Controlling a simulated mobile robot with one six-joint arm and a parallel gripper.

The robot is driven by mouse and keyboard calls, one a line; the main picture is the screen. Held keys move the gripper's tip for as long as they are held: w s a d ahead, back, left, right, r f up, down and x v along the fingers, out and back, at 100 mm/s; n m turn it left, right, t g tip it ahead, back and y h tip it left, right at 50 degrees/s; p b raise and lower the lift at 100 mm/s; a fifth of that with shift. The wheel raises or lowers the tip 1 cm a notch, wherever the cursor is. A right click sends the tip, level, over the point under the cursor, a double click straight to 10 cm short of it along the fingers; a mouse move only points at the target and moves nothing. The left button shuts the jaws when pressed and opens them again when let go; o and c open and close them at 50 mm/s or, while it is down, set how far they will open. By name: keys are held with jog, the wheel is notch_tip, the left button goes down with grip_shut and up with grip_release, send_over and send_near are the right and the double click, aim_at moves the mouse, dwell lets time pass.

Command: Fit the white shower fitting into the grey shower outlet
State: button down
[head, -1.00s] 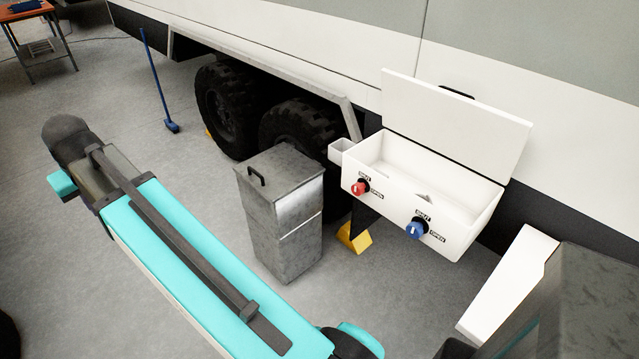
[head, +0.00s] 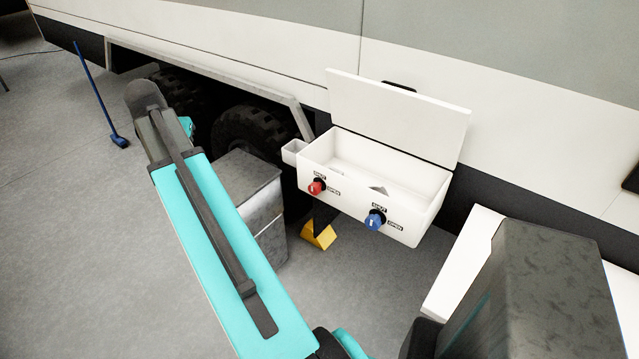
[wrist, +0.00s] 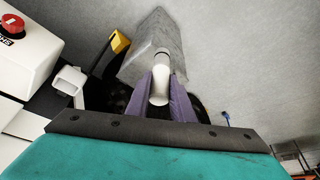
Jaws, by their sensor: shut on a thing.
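My gripper (wrist: 168,98) has purple fingers in the wrist view and is shut on the white shower fitting (wrist: 160,76), a pale rounded cylinder standing up between them. In the head view my arm hides the gripper and fitting. An open white box (head: 420,220) is fixed to the caravan side, with a red knob (head: 314,188) and a blue knob (head: 375,220) marked SHUT and OPEN. A small grey shape (head: 380,190) shows inside it; I cannot tell whether it is the grey shower outlet. The fitting is apart from the box.
A small white holder (head: 294,152) is on the box's left end; it also shows in the wrist view (wrist: 70,80). A grey metal bin (head: 250,185) stands behind my arm. A yellow chock (head: 319,236) lies below the box. A blue broom (head: 100,95) stands left on open floor.

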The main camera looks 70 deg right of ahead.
jog(key=s+d+f+m+g, duration=0.1)
jog(key=s+d+m, duration=0.6)
jog(key=s+d, duration=0.7)
jog(key=s+d+f+m+g+y, duration=0.1)
jog(key=s+d+m+g, duration=0.3)
jog(key=s+d, duration=1)
jog(key=s+m, duration=0.3)
jog(key=s, duration=0.2)
jog(key=shift+s+f+p, duration=0.25)
jog(key=shift+s+p, duration=0.05)
jog(key=shift+p, duration=0.1)
notch_tip(320, 180, down, 6)
jog(key=p, duration=0.2)
jog(key=shift+f, duration=0.15)
jog(key=shift+f+p, duration=0.6)
jog(key=shift+f, duration=1.25)
jog(key=shift+f, duration=0.2)
